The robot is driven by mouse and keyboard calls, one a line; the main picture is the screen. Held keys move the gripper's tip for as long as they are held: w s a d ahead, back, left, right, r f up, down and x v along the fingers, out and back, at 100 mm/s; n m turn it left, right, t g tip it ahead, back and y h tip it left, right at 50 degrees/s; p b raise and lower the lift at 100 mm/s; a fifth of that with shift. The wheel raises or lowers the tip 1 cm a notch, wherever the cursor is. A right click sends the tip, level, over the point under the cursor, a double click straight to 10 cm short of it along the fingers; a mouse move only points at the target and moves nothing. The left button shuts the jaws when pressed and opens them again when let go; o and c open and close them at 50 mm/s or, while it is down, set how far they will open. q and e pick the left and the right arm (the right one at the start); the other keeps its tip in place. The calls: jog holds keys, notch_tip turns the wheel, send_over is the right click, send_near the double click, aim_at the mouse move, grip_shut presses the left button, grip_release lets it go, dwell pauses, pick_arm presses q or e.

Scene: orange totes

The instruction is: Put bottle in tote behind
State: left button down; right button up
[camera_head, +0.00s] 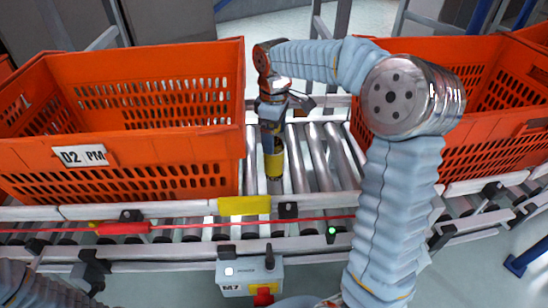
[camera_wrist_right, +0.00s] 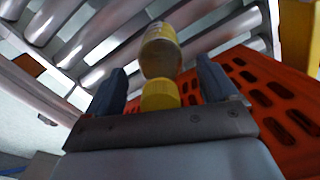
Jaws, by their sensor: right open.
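A bottle (camera_head: 273,165) with a yellow and dark body is at the rollers in the gap between two orange totes. In the right wrist view the bottle (camera_wrist_right: 160,52) has its yellow cap towards my palm. My right gripper (camera_head: 278,108) is over the bottle's upper end, open, with one finger on each side of the cap and a gap showing. The left orange tote (camera_head: 120,142) carries an "02 PM" label. The right orange tote (camera_head: 475,150) is partly hidden by my right arm. My left gripper is not in view.
The roller conveyor (camera_head: 315,160) runs under the totes. A red cord (camera_head: 190,224) and a yellow block (camera_head: 244,205) are along its near rail. A grey control box (camera_head: 249,275) is in front. The left tote's wall is close to the bottle.

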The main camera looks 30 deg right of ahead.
jog(key=shift+f, duration=0.5)
jog(key=shift+c, duration=0.3)
grip_shut()
